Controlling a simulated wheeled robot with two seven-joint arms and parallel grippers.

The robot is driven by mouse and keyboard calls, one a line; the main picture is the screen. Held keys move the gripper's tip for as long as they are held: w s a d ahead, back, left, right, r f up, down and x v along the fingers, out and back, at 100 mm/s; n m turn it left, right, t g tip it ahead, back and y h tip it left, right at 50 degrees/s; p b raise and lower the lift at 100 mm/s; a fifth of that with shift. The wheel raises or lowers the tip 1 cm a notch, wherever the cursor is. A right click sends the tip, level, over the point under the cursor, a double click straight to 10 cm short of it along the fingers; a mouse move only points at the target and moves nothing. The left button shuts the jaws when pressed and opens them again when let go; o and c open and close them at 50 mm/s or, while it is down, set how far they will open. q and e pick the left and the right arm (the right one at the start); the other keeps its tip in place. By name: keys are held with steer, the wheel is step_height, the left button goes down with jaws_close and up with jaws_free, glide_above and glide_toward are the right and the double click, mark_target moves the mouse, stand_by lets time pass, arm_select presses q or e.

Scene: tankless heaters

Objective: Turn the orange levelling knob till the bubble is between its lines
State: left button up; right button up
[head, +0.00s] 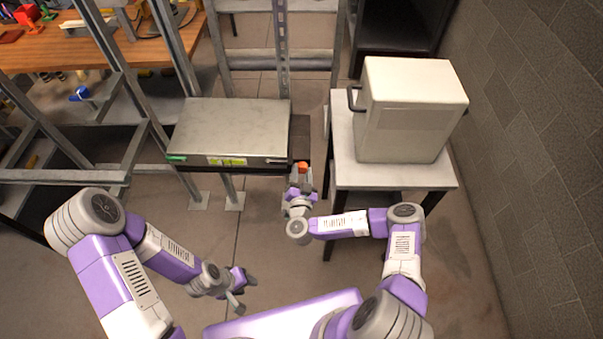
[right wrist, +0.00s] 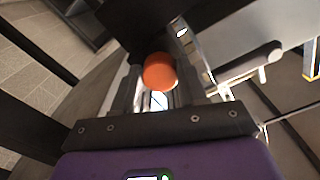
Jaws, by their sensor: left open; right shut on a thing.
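The orange levelling knob (head: 302,166) is at the front right corner of the flat metal unit (head: 235,125). It also shows in the right wrist view (right wrist: 159,72), between my finger ends. My right gripper (head: 301,178) is shut on the knob, reaching it from the front. My left gripper (head: 241,289) is open and empty, low in front and away from the unit. A yellow-green strip (head: 227,161) and a small green piece (head: 176,158) are on the unit's front edge. I cannot make out the bubble or its lines.
A white box with a dark handle (head: 410,110) stands on a small table (head: 394,176) to the right. A wooden workbench (head: 100,52) and metal frames are at the left and back. A block wall (head: 530,120) bounds the right. Floor is clear in front of the unit.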

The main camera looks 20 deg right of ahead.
steer(key=m, duration=0.3)
steer(key=shift+m, duration=0.4)
steer(key=m+b, duration=0.1)
steer(key=m, duration=0.2)
steer(key=shift+m, duration=0.3)
steer(key=m+b, duration=0.1)
steer(key=m, duration=0.2)
steer(key=shift+m, duration=0.4)
steer(key=m+b, duration=0.1)
steer(key=m, duration=0.3)
steer(key=shift+b, duration=0.3)
steer(key=m+b, duration=0.1)
steer(key=m, duration=0.3)
steer(key=m+b, duration=0.2)
steer(key=m, duration=0.1)
steer(key=shift+m, duration=0.4)
steer(key=m+b, duration=0.1)
steer(key=m, duration=0.2)
steer(key=shift+b, duration=0.3)
steer(key=shift+r+m+b, duration=0.15)
steer(key=shift+m+b, duration=0.5)
steer(key=shift+m, duration=1.15)
